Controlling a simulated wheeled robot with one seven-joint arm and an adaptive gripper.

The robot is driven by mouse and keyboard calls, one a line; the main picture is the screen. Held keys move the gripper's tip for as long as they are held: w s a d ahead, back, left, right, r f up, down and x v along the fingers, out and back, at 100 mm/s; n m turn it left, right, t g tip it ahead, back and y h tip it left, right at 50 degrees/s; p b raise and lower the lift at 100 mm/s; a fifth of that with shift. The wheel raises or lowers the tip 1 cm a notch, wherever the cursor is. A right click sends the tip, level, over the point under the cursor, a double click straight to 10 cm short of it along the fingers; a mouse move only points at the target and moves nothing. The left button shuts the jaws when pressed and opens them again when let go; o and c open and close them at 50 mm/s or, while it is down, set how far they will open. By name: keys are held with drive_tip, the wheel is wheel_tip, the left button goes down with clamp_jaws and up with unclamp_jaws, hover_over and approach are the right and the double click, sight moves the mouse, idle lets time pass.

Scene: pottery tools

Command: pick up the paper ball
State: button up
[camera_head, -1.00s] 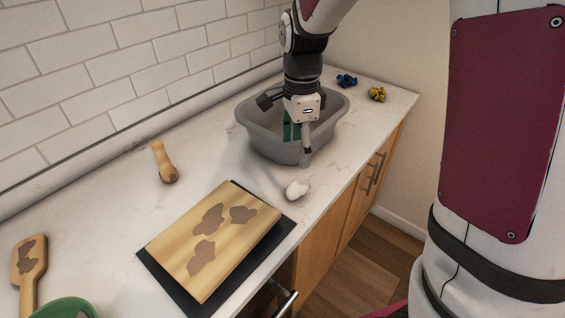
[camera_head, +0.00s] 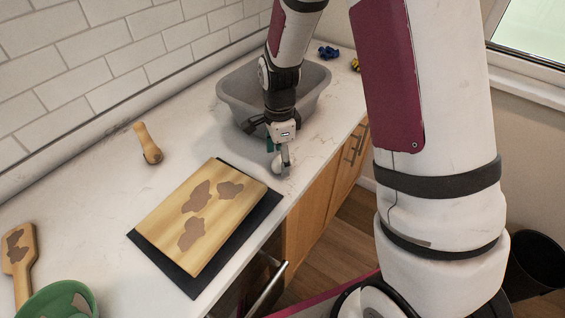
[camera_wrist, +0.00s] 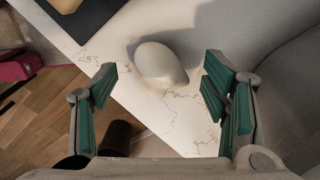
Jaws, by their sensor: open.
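The white paper ball (camera_wrist: 160,64) lies on the marble countertop near its front edge. In the wrist view it sits ahead of and between my gripper's open green-padded fingers (camera_wrist: 165,90), and neither finger visibly touches it. In the head view my gripper (camera_head: 268,150) is low over the counter at the ball (camera_head: 277,164), with a finger partly hiding it. Nothing is held.
A grey basin (camera_head: 315,85) stands right behind my gripper. A wooden board with brown stains (camera_head: 165,225) lies on a dark mat (camera_head: 262,212) to the left. A wooden-handled tool (camera_head: 147,143), green bowl (camera_head: 45,302) and blue (camera_head: 328,53) and yellow (camera_head: 355,64) pieces lie farther off.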

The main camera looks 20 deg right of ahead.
drive_tip(key=shift+f, duration=0.85)
drive_tip(key=shift+c, duration=0.3)
drive_tip(key=c, duration=0.8)
drive_tip(key=shift+r, duration=0.1)
